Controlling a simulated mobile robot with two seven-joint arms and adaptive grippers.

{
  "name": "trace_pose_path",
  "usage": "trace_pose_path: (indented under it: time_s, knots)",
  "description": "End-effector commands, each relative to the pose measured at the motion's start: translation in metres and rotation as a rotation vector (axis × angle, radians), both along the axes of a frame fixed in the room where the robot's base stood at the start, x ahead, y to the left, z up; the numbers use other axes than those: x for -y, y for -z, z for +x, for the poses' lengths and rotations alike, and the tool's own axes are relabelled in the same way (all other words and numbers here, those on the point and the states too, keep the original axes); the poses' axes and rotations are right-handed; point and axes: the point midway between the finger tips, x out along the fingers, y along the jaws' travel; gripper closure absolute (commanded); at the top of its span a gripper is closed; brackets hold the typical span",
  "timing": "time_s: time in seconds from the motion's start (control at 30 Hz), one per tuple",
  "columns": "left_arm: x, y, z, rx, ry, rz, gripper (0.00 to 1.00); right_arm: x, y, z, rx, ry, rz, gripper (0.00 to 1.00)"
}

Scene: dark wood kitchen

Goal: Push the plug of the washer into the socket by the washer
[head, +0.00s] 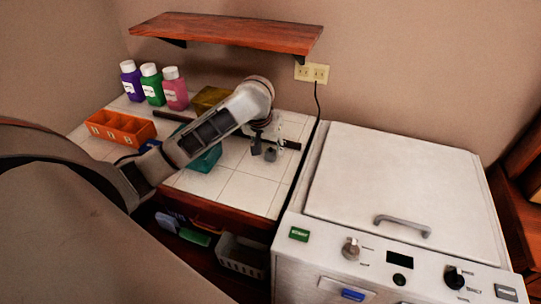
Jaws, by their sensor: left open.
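The washer (375,180) is the white machine with a grey lid handle on the right. The socket (312,73) is a cream double wall plate under the right end of the shelf. A thin dark cord (317,102) runs from the socket's lower edge down to the gap left of the washer. The plug is too small to make out, and I cannot tell whether it sits in the socket. My left gripper (268,150) is open over the tiled counter, left of the cord and lower in the picture than the socket. My right gripper is not in view.
The wooden shelf (228,32) overhangs the counter (235,181). Purple (131,80), green (152,84) and pink (175,88) bottles stand at the back left. An orange divided tray (120,129), a teal box (205,159) and a yellowish box (210,98) are near my left arm.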

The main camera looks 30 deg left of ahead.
Motion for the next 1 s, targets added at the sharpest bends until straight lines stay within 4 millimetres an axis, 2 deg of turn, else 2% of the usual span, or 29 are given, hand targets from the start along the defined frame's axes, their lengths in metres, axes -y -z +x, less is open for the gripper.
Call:
trace_pose_path:
  time_s: [0.1, 0.23, 0.63, 0.67, 0.8, 1.0]
  knots:
    - [-0.001, 0.019, 0.006, -0.005, -0.002, -0.002, 0.57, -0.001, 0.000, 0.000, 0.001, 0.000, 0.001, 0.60]
    - [-0.003, 0.030, 0.011, -0.002, -0.002, -0.001, 0.57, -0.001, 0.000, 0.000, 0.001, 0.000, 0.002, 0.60]
    - [-0.003, 0.033, 0.013, 0.000, 0.000, -0.001, 0.57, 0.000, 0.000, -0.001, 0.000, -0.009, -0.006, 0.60]
    - [-0.003, 0.033, 0.013, -0.001, 0.000, -0.001, 0.62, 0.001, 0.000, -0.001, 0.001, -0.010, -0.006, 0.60]
    - [-0.003, 0.033, 0.013, -0.001, 0.000, 0.000, 0.96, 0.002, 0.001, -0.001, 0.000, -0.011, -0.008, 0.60]
    - [-0.003, 0.033, 0.013, 0.000, -0.001, 0.000, 0.96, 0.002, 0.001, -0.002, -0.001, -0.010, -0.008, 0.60]
